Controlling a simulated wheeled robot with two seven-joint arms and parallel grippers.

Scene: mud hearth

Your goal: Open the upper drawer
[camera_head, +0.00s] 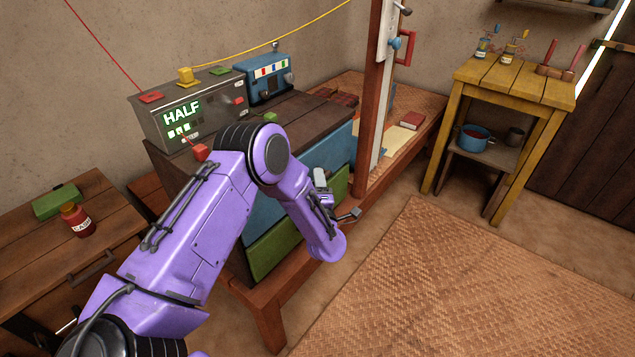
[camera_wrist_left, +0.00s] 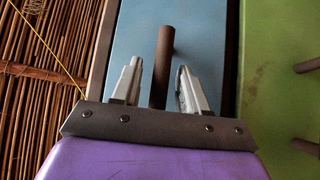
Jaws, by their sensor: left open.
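The upper drawer has a blue front (camera_head: 332,149) in the dark wooden chest (camera_head: 300,112). It looks shut, though my purple left arm covers part of it. In the left wrist view the blue front (camera_wrist_left: 209,40) fills the middle, with a brown bar handle (camera_wrist_left: 164,55) on it. My left gripper (camera_wrist_left: 160,82) is open, its two pale fingers on either side of the handle, with gaps visible. I cannot tell how deep the handle sits between them. The lower drawer has a green front (camera_head: 274,250). My right gripper is not in view.
A grey box reading HALF (camera_head: 182,118) and a blue box (camera_head: 265,78) stand on the chest. A wooden post (camera_head: 374,90) rises at its right. A small table with a red jar (camera_head: 77,221) is at left, a yellow table (camera_head: 510,78) at back right. The woven mat (camera_head: 470,280) is clear.

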